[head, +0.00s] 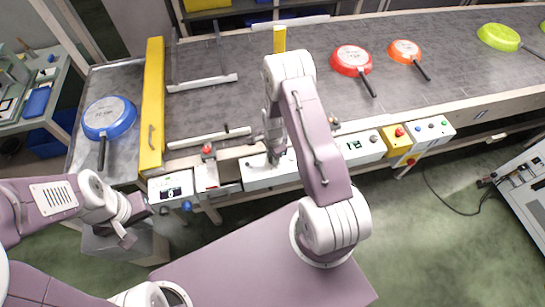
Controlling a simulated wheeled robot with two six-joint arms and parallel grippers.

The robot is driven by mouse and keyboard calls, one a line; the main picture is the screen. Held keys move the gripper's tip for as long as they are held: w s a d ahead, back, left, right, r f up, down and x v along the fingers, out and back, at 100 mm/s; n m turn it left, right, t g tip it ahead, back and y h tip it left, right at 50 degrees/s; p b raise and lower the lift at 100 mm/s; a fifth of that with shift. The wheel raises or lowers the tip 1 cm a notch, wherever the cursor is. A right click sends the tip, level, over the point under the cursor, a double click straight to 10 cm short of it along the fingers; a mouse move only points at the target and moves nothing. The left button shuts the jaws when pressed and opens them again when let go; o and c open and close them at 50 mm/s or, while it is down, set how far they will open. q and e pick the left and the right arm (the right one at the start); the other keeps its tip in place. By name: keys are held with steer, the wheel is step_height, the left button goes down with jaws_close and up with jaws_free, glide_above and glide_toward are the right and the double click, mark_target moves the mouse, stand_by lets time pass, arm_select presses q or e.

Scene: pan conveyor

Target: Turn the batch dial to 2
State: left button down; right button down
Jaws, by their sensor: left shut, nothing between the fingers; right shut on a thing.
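My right gripper (273,153) points down at a white control box (258,183) on the conveyor's front edge. It is shut on what seems to be the batch dial, which the fingers and arm mostly hide; its setting cannot be read. My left gripper (138,224) is shut and empty, left of and below a small white display box (171,188) with a blue knob (187,206) under it.
A blue pan (109,116) lies left of a yellow barrier (153,105). Red (350,59), orange (404,50) and green (498,36) pans lie on the conveyor (285,105). More boxes with buttons (395,140) line its front edge to the right.

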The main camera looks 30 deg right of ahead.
steer(key=shift+w, duration=0.1)
steer(key=c, duration=1.1)
jaws_free()
step_height(320, 180, up, 9)
steer(key=b, duration=0.1)
steer(key=shift+s, duration=0.25)
